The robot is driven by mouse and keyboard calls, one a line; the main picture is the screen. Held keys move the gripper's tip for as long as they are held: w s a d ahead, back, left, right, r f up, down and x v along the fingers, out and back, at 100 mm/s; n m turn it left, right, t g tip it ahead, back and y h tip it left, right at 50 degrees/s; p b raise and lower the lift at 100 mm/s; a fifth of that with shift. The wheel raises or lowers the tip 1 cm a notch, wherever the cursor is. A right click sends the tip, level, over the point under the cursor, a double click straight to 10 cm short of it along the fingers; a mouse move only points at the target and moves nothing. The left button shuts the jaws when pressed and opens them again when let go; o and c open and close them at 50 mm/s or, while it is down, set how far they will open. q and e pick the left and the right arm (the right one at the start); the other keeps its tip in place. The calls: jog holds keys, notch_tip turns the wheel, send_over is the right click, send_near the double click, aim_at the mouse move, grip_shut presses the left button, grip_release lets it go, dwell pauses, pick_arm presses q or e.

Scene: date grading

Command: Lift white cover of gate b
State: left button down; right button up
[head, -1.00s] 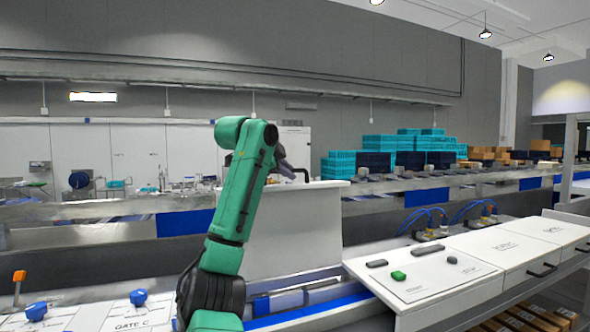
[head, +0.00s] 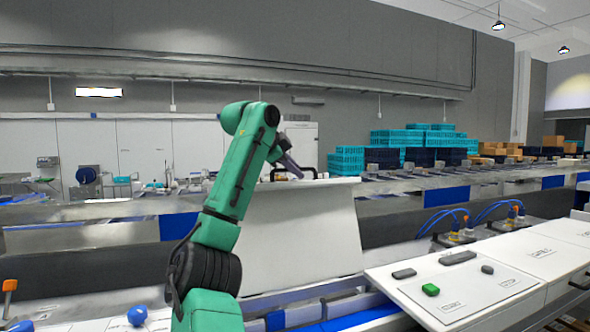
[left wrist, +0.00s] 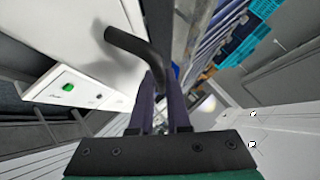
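The white cover (head: 305,235) stands raised as a large, steep panel in the middle of the head view. A dark curved handle (left wrist: 128,42) sits on the white cover, which also shows in the left wrist view (left wrist: 75,30). My left gripper (left wrist: 163,85) has its two dark fingers on either side of the handle's end and appears shut on it. In the head view my left gripper (head: 287,163) is at the cover's top edge, partly hidden by my green arm. The gate's lettering is not readable here. My right gripper is not in view.
A white control panel (head: 470,285) with a green button (head: 430,289) lies right of the cover. Blue hoses (head: 443,215) are behind it. A blue knob (head: 137,315) is at the lower left. Teal crates (head: 405,138) are stacked at the back.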

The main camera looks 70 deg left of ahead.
pick_arm(q)
jog(key=c, duration=0.9)
grip_release()
jog(key=shift+f, duration=0.35)
jog(key=shift+a, duration=0.3)
jog(key=shift+d, duration=0.1)
jog(key=v, duration=1.4)
jog(key=shift+s+r, duration=0.1)
jog(key=shift+r, duration=0.1)
jog(key=shift+s, duration=0.15)
